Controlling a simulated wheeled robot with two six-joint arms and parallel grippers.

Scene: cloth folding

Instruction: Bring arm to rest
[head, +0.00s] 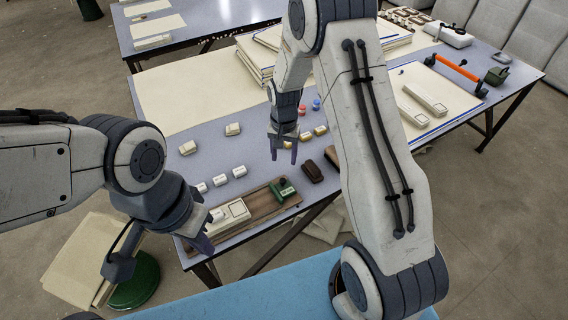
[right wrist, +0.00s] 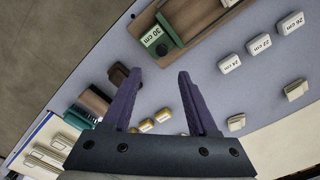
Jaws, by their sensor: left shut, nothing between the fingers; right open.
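My left arm comes in from the left in the head view. Its gripper (head: 203,243) is shut and empty, pointing down at the near left corner of the work table (head: 222,143), beside a wooden tray (head: 262,208). My right arm crosses the middle of the head view. Its gripper (head: 283,152) is open and points down over the table, with nothing between its purple fingers. The right wrist view also shows the open right gripper (right wrist: 160,85) above the table top. Cream cloth (head: 190,88) lies flat on the far left of the table.
The wooden tray holds a white block (head: 232,212) and a green block marked 30 cm (right wrist: 156,40). Several small white blocks (right wrist: 259,44) lie nearby. A dark brown object (head: 312,171) sits near the edge. An orange-handled tool (head: 459,69) lies at the right. A blue surface (head: 245,300) is in front.

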